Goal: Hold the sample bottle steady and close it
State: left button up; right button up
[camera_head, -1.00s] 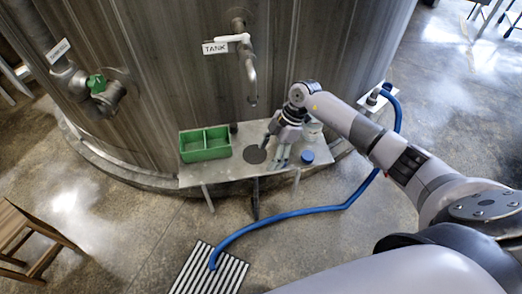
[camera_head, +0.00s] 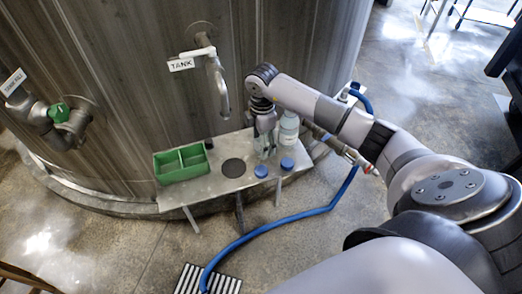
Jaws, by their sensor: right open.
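A pale, clear bottle (camera_head: 289,131) stands upright at the right end of the metal shelf (camera_head: 231,186), close to the tank wall. Its top is too small to show clearly whether it has a cap. Two blue caps lie near the front of the shelf: one cap (camera_head: 261,171) on the left and another cap (camera_head: 287,164) on the right. My right gripper (camera_head: 265,152) points down, open, just left of the bottle and behind the caps. It appears empty. My left gripper is out of view.
A green two-part box (camera_head: 182,175) sits at the shelf's left end, beside a dark round disc (camera_head: 233,168). A bent tap (camera_head: 221,88) labelled TANK hangs above the shelf. A blue hose (camera_head: 305,212) runs across the floor to a drain grate (camera_head: 205,281).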

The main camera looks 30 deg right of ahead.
jog(key=b, duration=0.7)
send_over(262, 169)
notch_tip(262, 169, down, 10)
jog(key=shift+a+r, duration=0.1)
jog(key=shift+r, duration=0.15)
jog(key=shift+r, duration=0.1)
jog(key=shift+s, duration=0.1)
notch_tip(262, 169, down, 6)
jog(key=b, duration=0.5)
jog(key=shift+r, duration=0.35)
jog(key=shift+c, duration=0.4)
jog(key=c, duration=0.7)
